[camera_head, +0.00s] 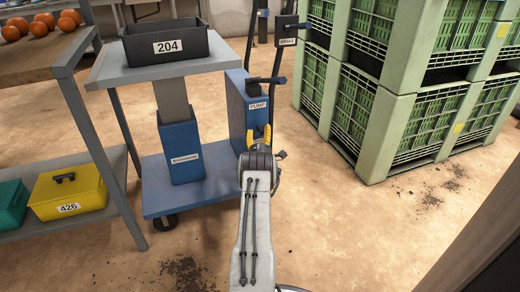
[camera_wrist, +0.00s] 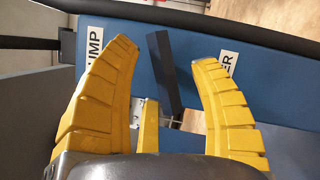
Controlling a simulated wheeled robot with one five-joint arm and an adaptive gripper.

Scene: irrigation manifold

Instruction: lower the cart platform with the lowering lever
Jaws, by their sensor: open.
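The cart has a grey platform (camera_head: 110,72) on a blue column (camera_head: 183,150), above a blue base (camera_head: 190,190) with casters. A blue box (camera_head: 236,112) labelled PUMP stands at its right end. My gripper (camera_head: 262,132) is in front of this box. In the wrist view my gripper (camera_wrist: 166,56) is open, its yellow fingers apart. A dark, tilted lever (camera_wrist: 163,65) shows between them against the blue face. A label ending in "ER" (camera_wrist: 227,62) is right of it, and "UMP" (camera_wrist: 95,40) is partly hidden at left. I cannot tell whether the fingers touch the lever.
A black bin (camera_head: 190,46) labelled 204 sits on the platform. A bench (camera_head: 40,60) with orange fruits and a yellow box (camera_head: 68,193) labelled 426 is at left. Green crates (camera_head: 400,115) stand at right. A BRAKE label (camera_head: 289,41) is on the handle. Floor is clear at front right.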

